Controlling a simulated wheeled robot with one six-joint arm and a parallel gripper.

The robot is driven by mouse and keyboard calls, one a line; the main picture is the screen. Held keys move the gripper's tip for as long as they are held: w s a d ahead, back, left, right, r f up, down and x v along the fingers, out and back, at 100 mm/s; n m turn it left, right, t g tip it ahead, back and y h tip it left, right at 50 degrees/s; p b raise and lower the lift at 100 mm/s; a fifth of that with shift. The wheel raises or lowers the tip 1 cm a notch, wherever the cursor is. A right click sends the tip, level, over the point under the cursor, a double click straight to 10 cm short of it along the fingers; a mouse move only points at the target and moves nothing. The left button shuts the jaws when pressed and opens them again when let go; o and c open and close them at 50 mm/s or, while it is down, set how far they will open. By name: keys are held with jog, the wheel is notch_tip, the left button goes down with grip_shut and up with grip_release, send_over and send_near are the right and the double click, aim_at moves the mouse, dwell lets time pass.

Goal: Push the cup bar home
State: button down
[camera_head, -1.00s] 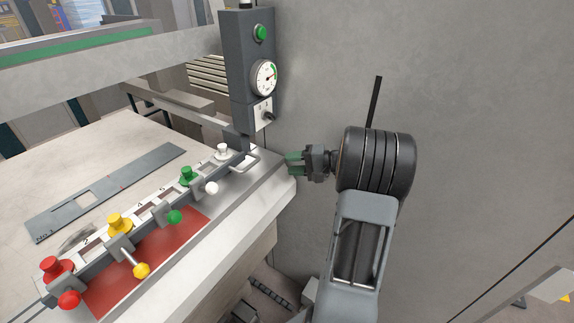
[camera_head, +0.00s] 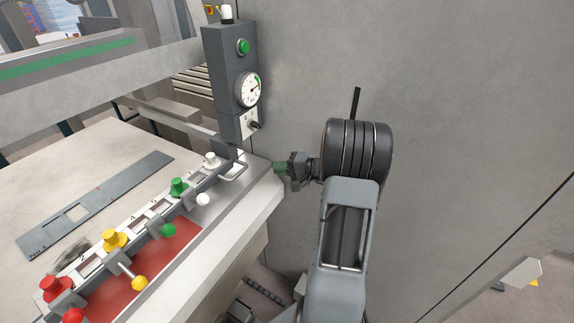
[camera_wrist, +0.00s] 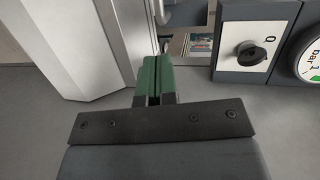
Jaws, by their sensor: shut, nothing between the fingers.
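My gripper (camera_head: 274,168) has green fingers, shut and empty. They point left toward the handle from just beyond the bench's right end, with a gap visible in the head view. The wrist view shows the shut fingers (camera_wrist: 156,78); a small metal loop beyond their tips may be the handle. Contact is not visible.
A dark control box with a green button (camera_head: 243,47), a gauge (camera_head: 250,89) and a selector switch (camera_head: 252,124) stands above the handle. A slotted flat plate (camera_head: 95,205) lies on the bench. A grey wall (camera_head: 450,110) stands behind my arm.

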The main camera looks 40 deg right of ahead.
jog(key=p+x, duration=0.2)
jog(key=x, duration=0.7)
jog(key=shift+p, duration=0.3)
jog(key=shift+w+a, duration=0.1)
jog(key=shift+w, duration=0.05)
jog(key=b, duration=1.1)
send_near(214, 151)
jog(key=x, duration=0.3)
jog(key=d+f+x, duration=0.1)
jog(key=x, duration=0.6)
jog(key=shift+w+f, duration=0.4)
jog(key=shift+w, duration=0.15)
jog(key=shift+w+r, duration=0.1)
jog(key=shift+w, duration=0.4)
jog(key=shift+w+r, duration=0.1)
jog(key=shift+a, duration=0.2)
